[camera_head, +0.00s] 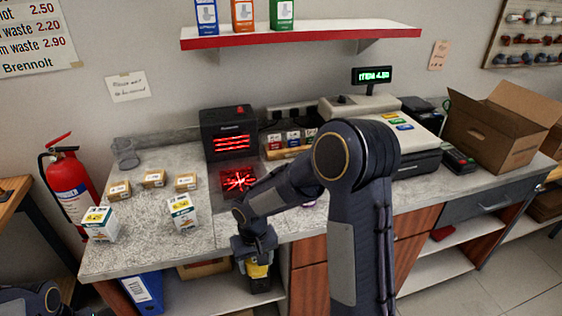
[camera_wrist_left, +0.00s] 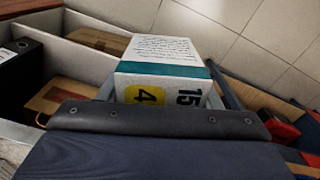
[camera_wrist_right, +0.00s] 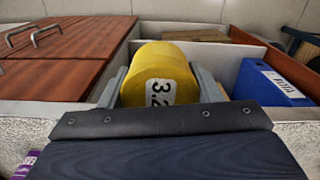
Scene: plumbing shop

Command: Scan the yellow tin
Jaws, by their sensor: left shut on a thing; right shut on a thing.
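The yellow tin (camera_wrist_right: 158,62) is in my right gripper (camera_wrist_right: 160,88), between its two fingers, with a white price label reading about "3.2" facing the wrist camera. In the head view the tin (camera_head: 258,271) hangs under the right gripper, in front of the counter and below its top edge. The scanner (camera_head: 228,141) is a black upright box with glowing red lines. Its flat window (camera_head: 238,181) glows red in the counter. My left gripper (camera_wrist_left: 160,92) is shut on a white box with a teal stripe (camera_wrist_left: 160,68); the head view shows only the left arm at bottom left.
Small tan boxes (camera_head: 154,179) and white cartons (camera_head: 184,212) stand on the counter's left. A till (camera_head: 385,130) with a display reading "ITEM 4.50" (camera_head: 372,76) and an open cardboard box (camera_head: 497,118) are at right. A fire extinguisher (camera_head: 70,188) stands left of the counter.

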